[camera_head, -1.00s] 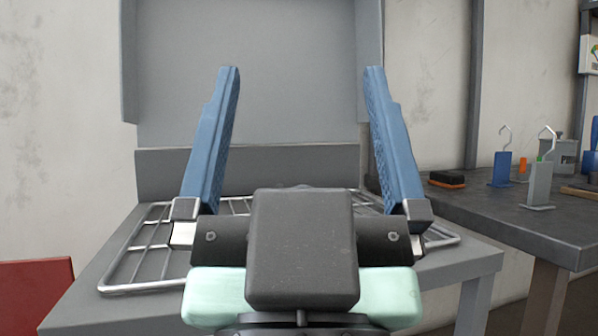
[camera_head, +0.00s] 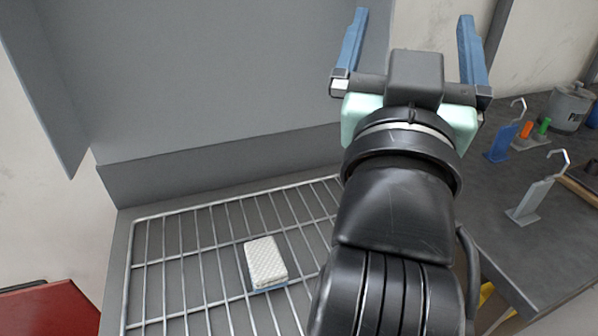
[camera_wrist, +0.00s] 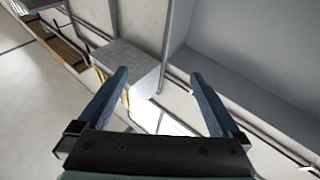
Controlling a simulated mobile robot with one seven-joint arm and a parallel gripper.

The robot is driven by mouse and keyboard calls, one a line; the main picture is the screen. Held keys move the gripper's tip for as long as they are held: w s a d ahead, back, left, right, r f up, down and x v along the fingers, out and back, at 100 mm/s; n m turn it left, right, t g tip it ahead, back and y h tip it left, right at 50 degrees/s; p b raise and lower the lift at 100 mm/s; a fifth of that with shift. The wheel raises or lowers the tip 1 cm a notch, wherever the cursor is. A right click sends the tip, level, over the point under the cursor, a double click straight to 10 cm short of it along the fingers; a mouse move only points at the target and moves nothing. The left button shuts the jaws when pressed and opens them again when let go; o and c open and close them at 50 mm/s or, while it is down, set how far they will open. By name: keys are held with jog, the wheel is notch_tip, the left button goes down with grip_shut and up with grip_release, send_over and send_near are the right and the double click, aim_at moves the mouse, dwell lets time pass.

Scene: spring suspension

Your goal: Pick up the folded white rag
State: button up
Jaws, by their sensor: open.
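The folded white rag (camera_head: 265,261) is a small textured white block lying on the wire rack (camera_head: 190,259). It shows in the head view, low and left of my arm. My gripper (camera_head: 412,28) is raised well above and to the right of the rag. Its two blue fingers are spread wide with nothing between them. In the wrist view my gripper (camera_wrist: 160,85) is also open and empty. I do not see the rag in the wrist view.
The rack lies on a grey table with a grey back panel (camera_head: 220,80) behind it. At right, a dark bench (camera_head: 500,235) carries a blue hook stand (camera_head: 503,142), a grey hook stand (camera_head: 533,200) and a metal can (camera_head: 570,108). A red surface (camera_head: 50,308) shows at lower left.

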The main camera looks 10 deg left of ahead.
jog(key=w+d+r+g+h+p, duration=0.25)
jog(key=w+r+p, duration=0.3)
jog(key=p, duration=0.45)
jog(key=n+g+y+p, duration=0.3)
jog(key=n+g+p, duration=0.45)
jog(key=g, duration=1.25)
send_over(266, 264)
notch_tip(266, 264, down, 24)
jog(key=shift+m+t, duration=0.25)
jog(key=shift+m, duration=0.1)
jog(key=f, duration=0.2)
jog(key=f+p, duration=0.1)
jog(key=f, duration=0.3)
jog(key=shift+s+a+f, duration=0.15)
jog(key=shift+s+f, duration=0.2)
jog(key=shift+s, duration=0.05)
jog(key=shift+w+f+p, duration=0.25)
jog(key=shift+f+p, duration=0.1)
jog(key=shift+f, duration=1.15)
jog(key=shift+w+f+p, duration=0.2)
jog(key=shift+f+p, duration=0.1)
jog(key=shift+f, duration=1.15)
